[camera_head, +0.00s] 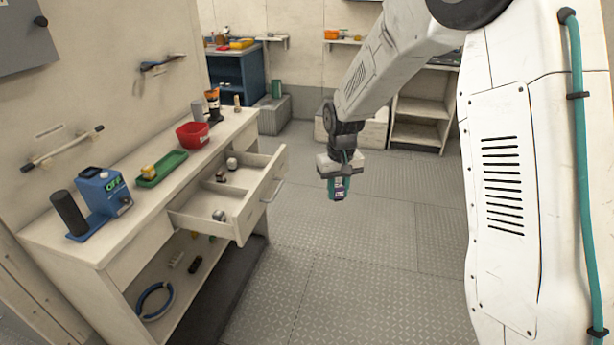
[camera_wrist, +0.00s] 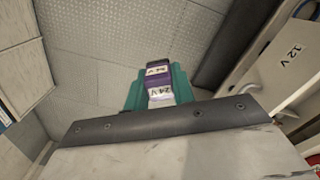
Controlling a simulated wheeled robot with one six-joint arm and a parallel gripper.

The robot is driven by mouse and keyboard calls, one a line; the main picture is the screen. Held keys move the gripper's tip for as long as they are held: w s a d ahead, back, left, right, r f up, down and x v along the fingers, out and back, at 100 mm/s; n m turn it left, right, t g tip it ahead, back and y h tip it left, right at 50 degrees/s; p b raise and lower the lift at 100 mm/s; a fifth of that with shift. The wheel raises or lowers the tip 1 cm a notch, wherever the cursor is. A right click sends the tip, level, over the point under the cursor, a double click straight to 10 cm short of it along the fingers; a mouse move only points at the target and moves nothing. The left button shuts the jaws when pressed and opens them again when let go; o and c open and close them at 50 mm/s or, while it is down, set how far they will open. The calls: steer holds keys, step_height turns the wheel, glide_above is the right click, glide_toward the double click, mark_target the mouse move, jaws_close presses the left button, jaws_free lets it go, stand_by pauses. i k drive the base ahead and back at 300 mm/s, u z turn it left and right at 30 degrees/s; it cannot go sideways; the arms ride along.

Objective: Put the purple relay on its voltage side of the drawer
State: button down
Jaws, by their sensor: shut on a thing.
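My gripper (camera_head: 338,188) hangs over open floor to the right of the bench, with its teal fingers pointing down. It is shut on the purple relay (camera_wrist: 158,76), which shows between the teal fingers in the wrist view. The relay bears white labels; the nearer one appears to read 24 V. The drawer (camera_head: 243,220) is pulled out from the bench, left of my gripper. A divider splits it, and a few small relays lie inside. In the wrist view, a 12 V label shows on the drawer (camera_wrist: 290,55) at the right.
On the bench top (camera_head: 50,237) stand a blue device (camera_head: 103,192) with a green display, a green tray (camera_head: 163,168) holding a yellow item, and a red bin (camera_head: 192,135). The drawer handle (camera_head: 272,189) juts toward the aisle. The floor (camera_head: 340,260) beneath my gripper is clear.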

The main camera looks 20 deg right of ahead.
mark_target(258, 173)
steer(key=z, duration=0.85)
steer(key=i, duration=0.85)
steer(key=u, duration=0.45)
steer(key=i, duration=0.55)
steer(key=u, duration=0.9)
steer(key=i, duration=0.25)
steer(key=u, duration=0.3)
